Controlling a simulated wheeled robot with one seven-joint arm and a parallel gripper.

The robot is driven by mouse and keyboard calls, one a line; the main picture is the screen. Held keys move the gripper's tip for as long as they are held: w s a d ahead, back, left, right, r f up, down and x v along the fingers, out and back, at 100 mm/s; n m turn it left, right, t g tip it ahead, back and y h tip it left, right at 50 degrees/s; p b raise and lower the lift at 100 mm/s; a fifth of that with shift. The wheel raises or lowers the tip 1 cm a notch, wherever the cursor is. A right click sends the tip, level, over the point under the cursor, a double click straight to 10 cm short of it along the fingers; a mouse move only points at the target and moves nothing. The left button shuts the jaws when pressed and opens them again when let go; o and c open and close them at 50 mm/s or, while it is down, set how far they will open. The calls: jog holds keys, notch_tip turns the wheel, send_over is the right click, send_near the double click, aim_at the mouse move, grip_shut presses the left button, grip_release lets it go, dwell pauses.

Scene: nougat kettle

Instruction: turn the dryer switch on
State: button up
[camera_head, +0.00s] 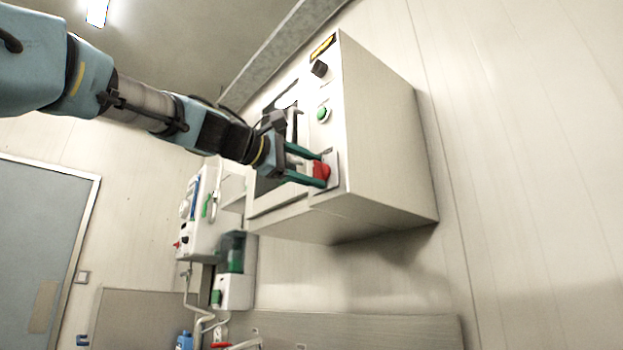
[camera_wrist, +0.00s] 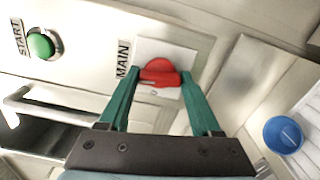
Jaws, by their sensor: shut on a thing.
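The dryer (camera_head: 375,140) is a cream box on the wall in the head view. Its red switch (camera_head: 321,170) sits low on the front panel. In the wrist view the red switch (camera_wrist: 160,72) is on a pale plate beside the label MAIN. My gripper (camera_head: 322,168) reaches it from the left. Its two green fingers are shut on the red switch, one on each side, as the wrist view also shows (camera_wrist: 160,80). Whether the switch is turned on cannot be told.
A green START button (camera_wrist: 40,45) and a black knob (camera_head: 319,69) are on the same panel. A door handle (camera_wrist: 50,108) is close to my gripper. A white wall unit (camera_head: 205,215) hangs farther back. A blue round object (camera_wrist: 284,135) lies at the right.

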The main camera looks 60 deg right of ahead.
jog(key=shift+f+m+b, duration=0.1)
jog(key=shift+m+b, duration=0.35)
jog(key=shift+m, duration=0.45)
jog(key=o, duration=1.4)
jog(key=shift+b+v, duration=2.1)
jog(key=shift+v, duration=3.3)
